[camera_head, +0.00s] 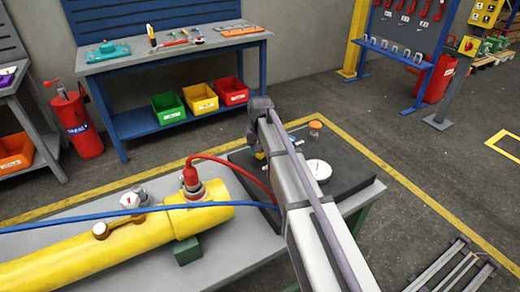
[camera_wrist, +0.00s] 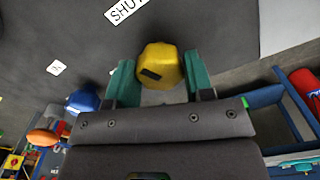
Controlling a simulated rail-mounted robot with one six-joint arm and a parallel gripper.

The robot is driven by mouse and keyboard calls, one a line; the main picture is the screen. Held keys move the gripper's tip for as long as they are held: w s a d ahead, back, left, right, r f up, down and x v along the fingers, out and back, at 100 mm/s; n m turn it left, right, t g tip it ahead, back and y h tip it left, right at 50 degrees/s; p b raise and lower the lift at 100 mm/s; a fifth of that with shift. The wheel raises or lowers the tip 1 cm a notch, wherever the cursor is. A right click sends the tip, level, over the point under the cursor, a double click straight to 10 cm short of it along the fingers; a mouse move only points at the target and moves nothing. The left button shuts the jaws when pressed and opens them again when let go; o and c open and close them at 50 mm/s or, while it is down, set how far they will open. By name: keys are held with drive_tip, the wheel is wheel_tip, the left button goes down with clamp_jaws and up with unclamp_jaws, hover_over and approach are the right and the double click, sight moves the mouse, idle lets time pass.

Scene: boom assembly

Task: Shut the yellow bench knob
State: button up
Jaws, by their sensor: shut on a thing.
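The yellow bench knob (camera_wrist: 160,66) sits between the two teal fingers of my gripper (camera_wrist: 158,80) in the wrist view. My gripper is shut on it, one finger at each side. A dark mark shows on the knob's face. A white label reading "SHUT" (camera_wrist: 125,9) lies on the dark panel beyond the knob. In the head view my arm hides most of the gripper, and only a bit of the yellow knob (camera_head: 260,155) shows beside it, over the dark bench panel (camera_head: 345,190).
A blue knob (camera_wrist: 82,101) and an orange knob (camera_wrist: 48,130) stand near my gripper. A white round gauge (camera_head: 318,170) is on the panel right of my arm. A yellow cylinder (camera_head: 130,240) with red and blue hoses lies on the bench at left.

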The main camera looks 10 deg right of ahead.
drive_tip(key=shift+m, duration=2.3)
drive_tip(key=o, duration=0.9)
wheel_tip(320, 180, up, 11)
drive_tip(key=p, duration=1)
drive_tip(key=shift+f+p, duration=0.1)
drive_tip(key=shift+p, duration=0.3)
